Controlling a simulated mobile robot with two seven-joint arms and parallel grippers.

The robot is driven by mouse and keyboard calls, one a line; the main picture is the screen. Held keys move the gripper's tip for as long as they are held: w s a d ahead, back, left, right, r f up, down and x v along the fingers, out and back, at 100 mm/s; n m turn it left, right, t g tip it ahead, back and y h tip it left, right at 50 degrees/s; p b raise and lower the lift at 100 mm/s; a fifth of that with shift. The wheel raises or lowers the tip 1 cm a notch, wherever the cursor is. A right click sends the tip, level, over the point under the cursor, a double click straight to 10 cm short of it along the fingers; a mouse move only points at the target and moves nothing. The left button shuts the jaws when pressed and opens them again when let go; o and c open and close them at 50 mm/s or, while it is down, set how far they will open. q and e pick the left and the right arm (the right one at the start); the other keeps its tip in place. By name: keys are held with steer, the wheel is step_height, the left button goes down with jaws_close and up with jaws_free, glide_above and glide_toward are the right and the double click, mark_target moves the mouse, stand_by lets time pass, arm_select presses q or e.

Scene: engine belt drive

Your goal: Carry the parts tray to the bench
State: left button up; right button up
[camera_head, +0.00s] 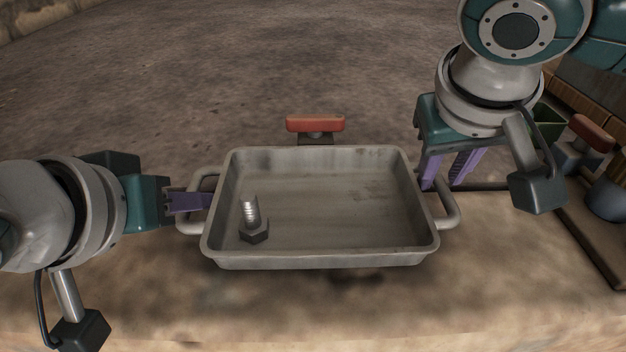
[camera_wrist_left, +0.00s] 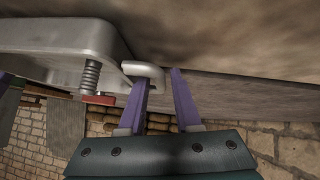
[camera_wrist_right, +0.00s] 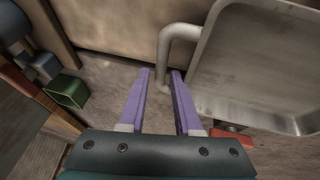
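The parts tray (camera_head: 330,258) is a grey metal pan with a loop handle at each end, in the middle of the head view. A bolt (camera_head: 252,220) stands head-down in its left part. My left gripper (camera_head: 205,201) is at the left handle (camera_head: 186,226); in the left wrist view its fingers (camera_wrist_left: 158,80) are apart around that handle. My right gripper (camera_head: 443,187) points down at the right handle (camera_head: 450,218). In the right wrist view its fingers (camera_wrist_right: 160,72) are apart, with the handle bar (camera_wrist_right: 163,50) between them. Firm contact cannot be made out.
A red-topped part (camera_head: 315,124) stands just beyond the tray. At the right are another red-topped part (camera_head: 592,133), a blue round part (camera_head: 607,200) and a green open box (camera_wrist_right: 67,91). The floor beyond the tray is clear.

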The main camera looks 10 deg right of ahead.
arm_select(q)
steer(key=shift+w+d+f, duration=0.1)
steer(key=shift+w+f, duration=0.2)
arm_select(e)
steer(key=shift+w+d+f, duration=0.1)
steer(key=shift+w+f, duration=0.05)
steer(key=shift+f, duration=0.3)
arm_select(q)
jaws_close()
arm_select(e)
jaws_close()
steer(key=shift+r, duration=0.1)
stand_by(0.6)
